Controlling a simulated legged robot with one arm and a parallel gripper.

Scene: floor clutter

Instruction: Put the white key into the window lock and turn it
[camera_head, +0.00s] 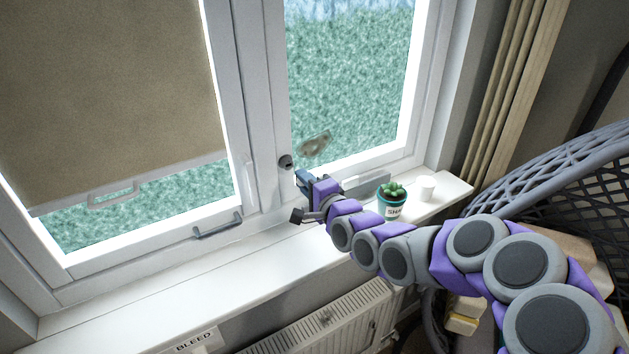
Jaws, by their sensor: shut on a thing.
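The window lock (286,162) is a small dark round fitting on the white window frame, left of the right pane. My gripper (302,196) is just below and to the right of the lock, above the sill, and apart from it in the picture. It is seen mostly from behind, with its dark tips pointing left toward the frame. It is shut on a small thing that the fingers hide. I cannot make out the white key anywhere in this view.
A grey handle (218,226) sits on the lower left frame. A radiator (320,322) is below; a wicker chair (560,165) is at right. The left sill is clear.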

